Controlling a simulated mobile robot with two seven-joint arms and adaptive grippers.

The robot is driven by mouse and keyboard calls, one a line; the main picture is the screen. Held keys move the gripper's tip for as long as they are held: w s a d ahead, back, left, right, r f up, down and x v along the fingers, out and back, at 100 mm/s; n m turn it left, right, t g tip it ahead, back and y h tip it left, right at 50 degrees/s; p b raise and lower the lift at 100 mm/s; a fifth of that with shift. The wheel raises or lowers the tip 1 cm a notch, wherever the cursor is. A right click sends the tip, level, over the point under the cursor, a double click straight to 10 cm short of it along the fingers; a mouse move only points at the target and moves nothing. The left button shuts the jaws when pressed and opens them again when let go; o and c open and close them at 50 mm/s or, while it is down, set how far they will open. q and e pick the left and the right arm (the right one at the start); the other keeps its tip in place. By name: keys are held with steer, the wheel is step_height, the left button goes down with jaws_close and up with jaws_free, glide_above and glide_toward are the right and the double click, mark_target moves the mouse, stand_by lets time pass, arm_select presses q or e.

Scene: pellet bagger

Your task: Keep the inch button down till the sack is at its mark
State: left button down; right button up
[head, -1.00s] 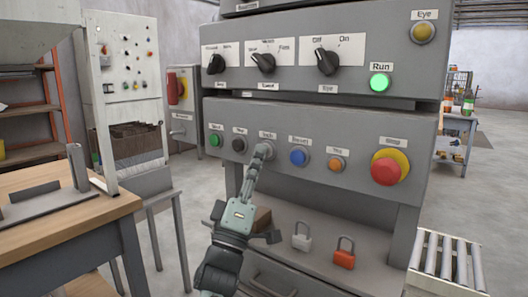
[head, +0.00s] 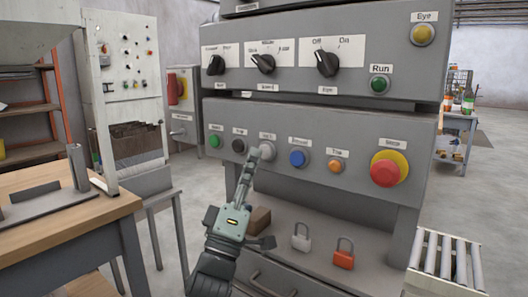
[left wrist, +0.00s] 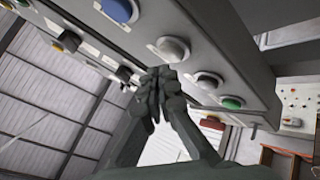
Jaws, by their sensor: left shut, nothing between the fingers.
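The grey inch button (head: 267,151) is on the lower panel of the machine, between a black button and a blue one. It also shows in the left wrist view (left wrist: 173,49). My left gripper (head: 253,155) is shut and empty. Its fingertips (left wrist: 160,75) are just short of the inch button, to its lower left in the head view, and seem apart from it. The Run lamp (head: 380,86) on the upper panel is dark. The sack and its mark are not in view, nor is my right gripper.
Along the same panel are a green button (head: 215,141), black button (head: 239,146), blue button (head: 298,158), orange button (head: 336,165) and red stop button (head: 386,172). Padlocks (head: 344,256) sit on the ledge below. A roller conveyor (head: 446,262) stands at right, a wooden bench (head: 60,205) at left.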

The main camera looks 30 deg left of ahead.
arm_select(q)
steer(key=s, duration=0.5)
steer(key=shift+a+p, duration=0.15)
steer(key=shift+p, duration=0.25)
stand_by(1.0)
